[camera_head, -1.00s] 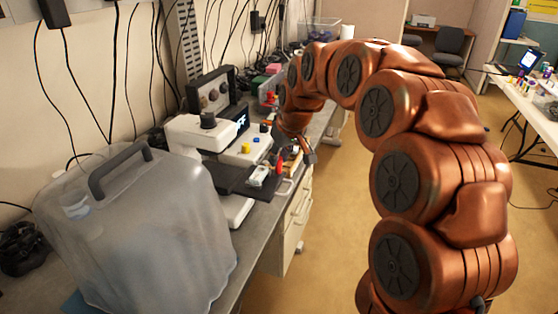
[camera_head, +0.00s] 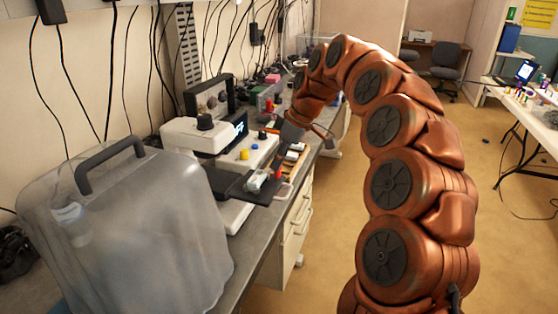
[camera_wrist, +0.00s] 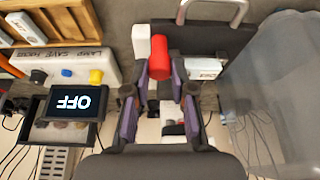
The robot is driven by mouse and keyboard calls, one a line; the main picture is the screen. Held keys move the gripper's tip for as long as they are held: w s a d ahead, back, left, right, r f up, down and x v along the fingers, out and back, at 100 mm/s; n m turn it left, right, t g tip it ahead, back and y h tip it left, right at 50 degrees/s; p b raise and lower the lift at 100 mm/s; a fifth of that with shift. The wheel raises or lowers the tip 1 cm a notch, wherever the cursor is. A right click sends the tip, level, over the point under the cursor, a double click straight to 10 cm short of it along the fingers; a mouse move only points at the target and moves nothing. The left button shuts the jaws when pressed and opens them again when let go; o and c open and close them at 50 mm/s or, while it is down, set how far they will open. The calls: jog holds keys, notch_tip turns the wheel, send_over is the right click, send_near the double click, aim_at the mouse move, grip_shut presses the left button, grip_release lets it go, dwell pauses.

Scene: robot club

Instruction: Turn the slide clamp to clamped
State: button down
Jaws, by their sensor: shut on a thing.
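The slide clamp's red lever (camera_wrist: 159,52) stands on the dark stage plate (camera_wrist: 222,38) of a white microscope (camera_head: 198,135). My gripper (camera_wrist: 160,76) has its two fingertips closed around the lever in the wrist view. In the head view, my gripper (camera_head: 281,158) reaches down over the stage from the right, and only a small bit of red shows below it. A white block (camera_wrist: 141,40) stands left of the lever and a small white piece (camera_wrist: 203,68) lies right of it. I cannot read the clamp's setting.
A clear case with a dark handle (camera_head: 150,215) stands close in front of the microscope. A screen reading OFF (camera_wrist: 73,103) and blue and yellow knobs are left in the wrist view. Cables hang on the wall. The floor (camera_head: 330,230) right of the bench is free.

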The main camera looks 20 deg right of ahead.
dwell(0.5)
jog(key=c, duration=1)
grip_release()
jog(key=shift+v, duration=5.95)
jog(key=shift+w, duration=0.1)
jog(key=shift+a+r, duration=0.1)
jog(key=shift+a, duration=0.05)
